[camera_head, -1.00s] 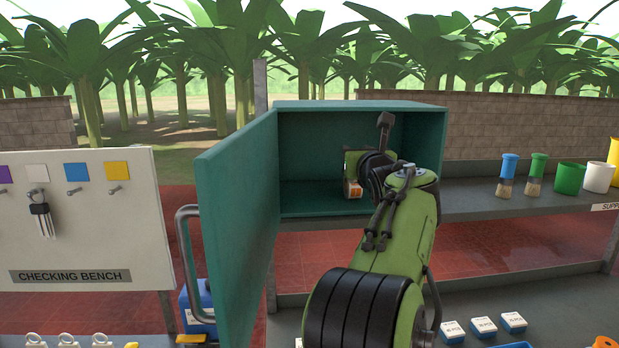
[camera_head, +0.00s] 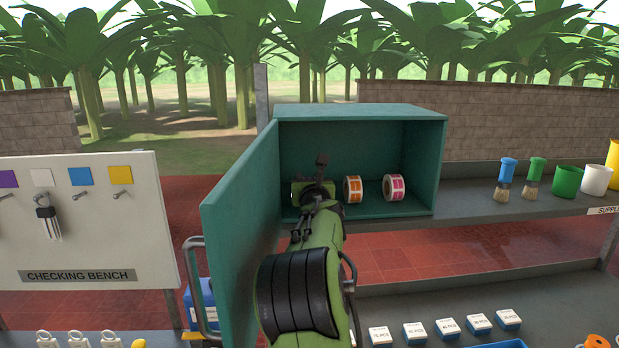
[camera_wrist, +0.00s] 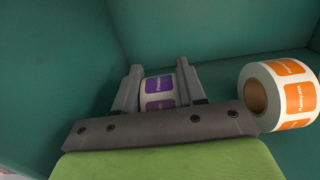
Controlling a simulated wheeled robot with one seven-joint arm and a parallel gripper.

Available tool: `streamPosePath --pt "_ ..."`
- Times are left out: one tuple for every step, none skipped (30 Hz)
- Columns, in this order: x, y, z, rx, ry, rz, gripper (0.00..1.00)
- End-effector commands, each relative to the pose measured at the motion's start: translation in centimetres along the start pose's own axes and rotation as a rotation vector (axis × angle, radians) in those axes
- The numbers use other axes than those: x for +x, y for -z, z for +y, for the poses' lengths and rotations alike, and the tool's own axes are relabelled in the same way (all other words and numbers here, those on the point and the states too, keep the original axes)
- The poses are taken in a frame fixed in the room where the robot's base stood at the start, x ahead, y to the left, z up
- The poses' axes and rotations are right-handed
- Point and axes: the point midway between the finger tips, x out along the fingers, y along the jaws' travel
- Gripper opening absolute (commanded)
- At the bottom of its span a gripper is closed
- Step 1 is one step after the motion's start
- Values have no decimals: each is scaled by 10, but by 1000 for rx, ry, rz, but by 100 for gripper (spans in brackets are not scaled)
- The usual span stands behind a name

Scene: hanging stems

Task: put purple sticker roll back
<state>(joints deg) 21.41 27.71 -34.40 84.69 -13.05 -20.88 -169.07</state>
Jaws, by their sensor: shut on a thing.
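The purple sticker roll (camera_wrist: 158,92) is between the two fingers of my gripper (camera_wrist: 158,86) in the wrist view, with purple labels facing the camera. My gripper is shut on it, inside the left part of the open teal cabinet (camera_head: 360,113). In the head view my arm hides the purple roll. Whether the roll touches the cabinet floor cannot be told. An orange sticker roll (camera_head: 352,189) stands to the right of my gripper; it also shows in the wrist view (camera_wrist: 285,95). A pink sticker roll (camera_head: 394,187) stands further right.
The cabinet door (camera_head: 240,220) is swung open on the left, close to my arm. A shelf to the right holds brushes and cups, such as a green cup (camera_head: 567,181). Several small boxes (camera_head: 446,328) lie on the bench below. The cabinet's right end is free.

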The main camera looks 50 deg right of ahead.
Motion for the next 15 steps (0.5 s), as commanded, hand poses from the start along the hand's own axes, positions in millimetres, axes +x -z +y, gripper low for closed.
streamPosePath --pt "0 -3 0 0 1 -2 3" --pt "0 -3 0 0 1 -2 3" --pt "0 -3 -1 0 1 -2 3" --pt "0 -3 -1 0 1 -2 3" --pt "0 -2 -1 0 1 -2 3" --pt "0 -2 -1 0 1 -2 3" --pt "0 -1 -1 0 1 -2 3" --pt "0 0 -1 0 1 -2 3" --pt "0 2 -1 0 1 -2 3" --pt "0 2 -1 0 1 -2 3" --pt "0 3 -1 0 1 -2 3" --pt "0 2 -1 0 1 -1 46" --pt "0 2 -1 0 1 -1 51" --pt "0 2 -1 0 1 -1 55" --pt "0 2 -1 0 1 -1 61"
